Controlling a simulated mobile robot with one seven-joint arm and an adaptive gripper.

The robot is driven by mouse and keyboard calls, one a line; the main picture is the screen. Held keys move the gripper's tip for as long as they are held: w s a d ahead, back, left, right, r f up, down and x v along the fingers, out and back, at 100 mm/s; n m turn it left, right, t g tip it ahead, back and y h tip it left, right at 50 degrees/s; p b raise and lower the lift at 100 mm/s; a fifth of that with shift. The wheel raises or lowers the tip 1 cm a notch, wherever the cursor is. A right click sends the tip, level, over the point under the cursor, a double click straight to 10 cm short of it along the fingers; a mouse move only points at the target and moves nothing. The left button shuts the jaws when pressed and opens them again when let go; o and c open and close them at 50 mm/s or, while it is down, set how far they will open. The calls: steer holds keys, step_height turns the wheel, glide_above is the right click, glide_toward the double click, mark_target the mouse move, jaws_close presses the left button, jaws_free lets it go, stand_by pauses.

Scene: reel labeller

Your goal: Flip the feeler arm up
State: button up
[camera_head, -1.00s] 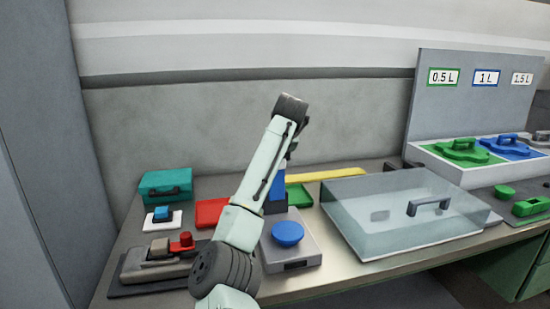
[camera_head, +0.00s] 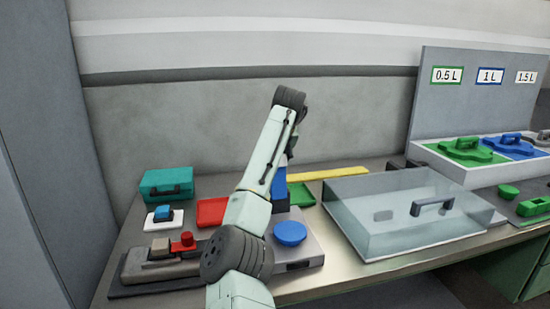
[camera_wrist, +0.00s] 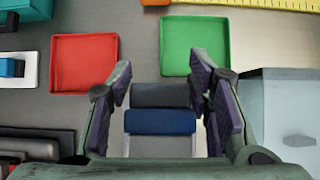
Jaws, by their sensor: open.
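My gripper (camera_wrist: 161,84) is open in the wrist view, with one finger on each side of a dark grey block (camera_wrist: 160,95) and a blue block (camera_wrist: 160,122). No contact between fingers and blocks can be made out. In the head view my arm hides the gripper, and part of a blue upright piece (camera_head: 279,185) shows beside the arm. I cannot pick out the feeler arm for certain. A grey device (camera_head: 150,262) with a red knob (camera_head: 184,243) stands on a dark base at the left of the bench.
A red tray (camera_wrist: 83,63) and a green tray (camera_wrist: 195,45) lie beyond the fingers. A scale with a blue round top (camera_head: 290,233) stands right of my arm, beside a clear box (camera_head: 400,225). A teal case (camera_head: 166,184) and yellow strip (camera_head: 330,173) lie at the back.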

steer(key=shift+o, duration=1.2)
steer(key=v, duration=1.2)
